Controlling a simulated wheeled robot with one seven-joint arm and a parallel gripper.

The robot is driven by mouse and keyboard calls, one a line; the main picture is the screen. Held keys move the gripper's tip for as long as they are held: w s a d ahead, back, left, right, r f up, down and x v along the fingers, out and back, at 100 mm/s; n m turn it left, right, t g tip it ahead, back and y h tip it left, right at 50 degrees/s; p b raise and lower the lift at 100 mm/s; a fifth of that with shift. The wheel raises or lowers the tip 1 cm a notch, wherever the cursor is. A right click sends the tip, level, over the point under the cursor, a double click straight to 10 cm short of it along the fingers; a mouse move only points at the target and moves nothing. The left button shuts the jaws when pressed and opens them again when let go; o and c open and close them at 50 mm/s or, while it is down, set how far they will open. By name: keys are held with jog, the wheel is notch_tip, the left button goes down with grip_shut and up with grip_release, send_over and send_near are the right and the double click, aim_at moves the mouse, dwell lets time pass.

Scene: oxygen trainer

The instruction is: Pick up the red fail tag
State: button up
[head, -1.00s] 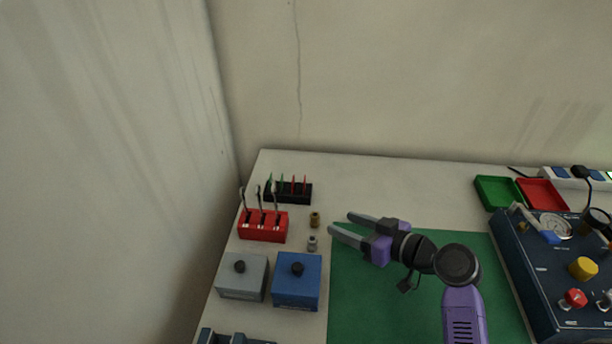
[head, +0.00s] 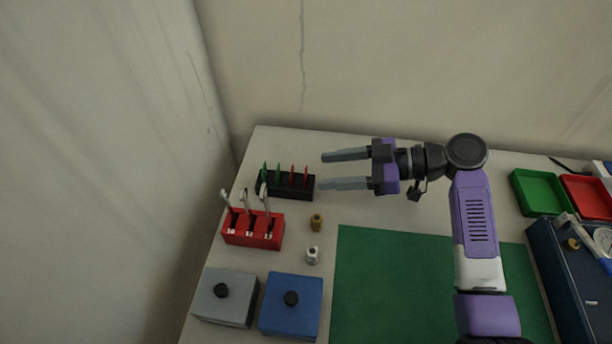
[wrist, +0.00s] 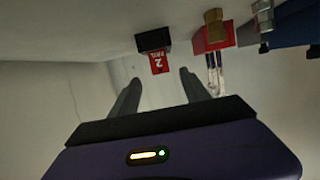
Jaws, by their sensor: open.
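Two red tags stand upright in a small black rack (head: 285,192) at the back left of the table; the right red tag (head: 305,177) is nearest my gripper. In the wrist view, which looks upside down, a red tag (wrist: 158,62) marked "2 FAIL" shows at the black rack (wrist: 152,40), just beyond my fingertips. My gripper (head: 323,171) is open and empty, its fingers pointing left, just to the right of the rack. In the wrist view, the gripper (wrist: 160,80) has the tag roughly between its fingers, apart from them.
Green tags (head: 271,173) share the rack. A red holder (head: 252,228) with wrenches stands in front of it. Brass (head: 316,222) and silver (head: 312,256) fittings stand nearby, with grey (head: 225,297) and blue (head: 291,305) boxes in front. The green mat (head: 430,290) is clear.

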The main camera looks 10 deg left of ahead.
aim_at(306, 174)
jog(key=shift+p+x, duration=0.55)
jog(key=shift+x, duration=1.75)
jog(key=shift+s+f, duration=0.1)
jog(key=shift+f, duration=0.1)
grip_shut()
